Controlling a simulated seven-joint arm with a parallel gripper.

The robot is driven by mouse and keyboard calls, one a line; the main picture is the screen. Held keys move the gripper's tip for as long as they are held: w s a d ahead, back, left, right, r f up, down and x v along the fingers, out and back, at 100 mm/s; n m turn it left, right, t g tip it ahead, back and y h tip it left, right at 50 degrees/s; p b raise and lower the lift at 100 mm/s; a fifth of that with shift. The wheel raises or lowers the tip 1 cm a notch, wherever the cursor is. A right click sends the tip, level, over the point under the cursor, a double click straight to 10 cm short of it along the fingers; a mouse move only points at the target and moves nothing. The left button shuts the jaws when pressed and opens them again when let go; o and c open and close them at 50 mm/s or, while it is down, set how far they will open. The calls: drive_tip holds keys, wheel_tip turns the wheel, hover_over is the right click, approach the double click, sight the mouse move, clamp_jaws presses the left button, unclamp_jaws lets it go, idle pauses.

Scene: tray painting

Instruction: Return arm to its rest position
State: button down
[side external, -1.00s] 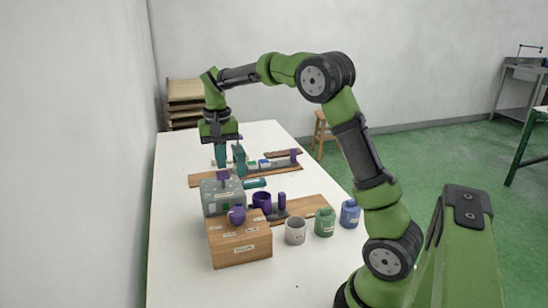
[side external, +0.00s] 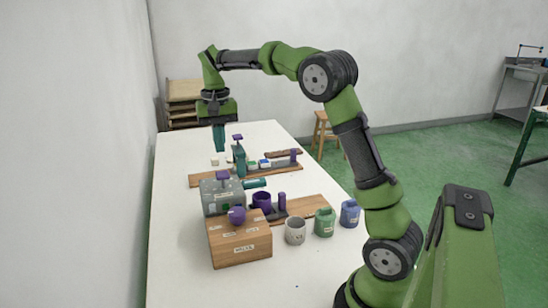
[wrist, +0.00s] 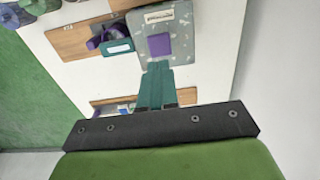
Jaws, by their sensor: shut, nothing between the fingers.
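My gripper (side external: 219,148) hangs pointing down over the table, with its teal fingers together and nothing between them. In the wrist view the closed fingers (wrist: 158,68) reach in front of a grey speckled box with a purple top patch. The side view shows my gripper above the far part of the white table, left of a teal upright piece with a purple cap (side external: 240,160). The fingertips look clear of the table; their exact height is hard to tell.
A grey box (side external: 208,205) and a wooden box (side external: 240,254) stand nearer on the table (side external: 180,270). White (side external: 295,236), green (side external: 325,228) and blue (side external: 350,218) cups stand to the right. Wooden boards hold purple and teal pieces. The table's near left is clear.

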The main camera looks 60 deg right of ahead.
idle(0.3)
drive_tip(key=shift+w+d, duration=0.15)
drive_tip(key=shift+s+a+f+n+t, duration=0.3)
drive_tip(key=shift+s+a+f+n, duration=0.2)
drive_tip(key=shift+s+a+f, duration=0.3)
drive_tip(key=s+a+n+t+y, duration=0.1)
drive_tip(key=s+a+n+t, duration=0.1)
drive_tip(key=s+a, duration=0.5)
drive_tip(key=s+a+r+n+t+y, duration=0.1)
drive_tip(key=s+a+t, duration=0.3)
drive_tip(key=s, duration=0.9)
drive_tip(key=a+n, duration=0.1)
drive_tip(key=a, duration=0.2)
drive_tip(key=shift+a+r+t, duration=0.2)
drive_tip(key=shift+t, duration=0.1)
